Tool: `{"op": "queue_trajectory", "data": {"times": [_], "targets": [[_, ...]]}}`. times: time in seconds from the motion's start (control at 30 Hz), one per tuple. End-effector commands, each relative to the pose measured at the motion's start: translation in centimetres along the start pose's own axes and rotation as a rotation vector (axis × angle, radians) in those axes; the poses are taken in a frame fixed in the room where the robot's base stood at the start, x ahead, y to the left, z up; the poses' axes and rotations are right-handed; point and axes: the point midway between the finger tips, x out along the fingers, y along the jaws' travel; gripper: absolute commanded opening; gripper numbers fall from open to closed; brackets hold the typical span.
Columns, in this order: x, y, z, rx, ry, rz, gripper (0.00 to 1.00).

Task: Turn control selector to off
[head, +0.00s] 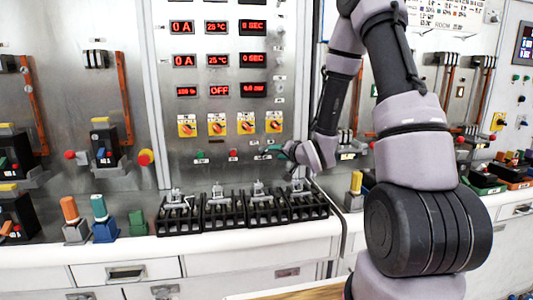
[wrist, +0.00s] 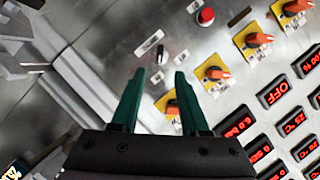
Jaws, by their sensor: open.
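The control selector looks to be the small black knob (wrist: 162,54) on the grey panel. In the wrist view it lies just beyond the gap between my fingertips, and its label is too small to read. My gripper (wrist: 160,74) is open, with its two green fingers pointing at the panel and nothing between them. In the head view my gripper (head: 270,150) is at the lower right of the middle panel, right of the red button. There it hides the selector. I cannot tell whether the fingers touch the panel or which position the knob points to.
A red button (wrist: 205,17) sits beside the knob. Orange rotary switches on yellow plates (wrist: 215,75) run in a row close to my right finger. Red displays (head: 219,90) are above. Black breaker racks (head: 240,210) stand on the white counter (head: 215,246) below.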

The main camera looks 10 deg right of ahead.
Motion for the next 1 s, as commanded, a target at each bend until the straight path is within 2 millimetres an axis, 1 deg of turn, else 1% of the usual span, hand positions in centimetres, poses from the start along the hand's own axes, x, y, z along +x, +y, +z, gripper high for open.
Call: {"op": "queue_trajectory", "data": {"times": [0.03, 0.2, 0.4, 0.5, 0.6, 0.87, 0.9, 0.97, 1.0], "targets": [[1.0, 0.0, 0.1, 0.000, -0.001, -0.001, 0.45], [4.3, -0.1, 0.1, 0.000, -0.002, -0.001, 0.45], [7.5, 0.0, 0.1, -0.002, -0.001, 0.000, 0.45], [8.5, 0.0, 0.0, -0.002, -0.001, 0.000, 0.45], [9.0, 0.0, 0.1, -0.002, -0.002, 0.001, 0.45], [9.2, 0.0, 0.0, -0.002, -0.001, 0.001, 0.45], [9.2, 0.0, 0.0, -0.002, -0.001, 0.001, 0.41], [9.2, 0.0, 0.0, -0.002, -0.001, 0.001, 0.18], [9.2, 0.0, 0.0, -0.002, -0.001, 0.001, 0.03]]}}
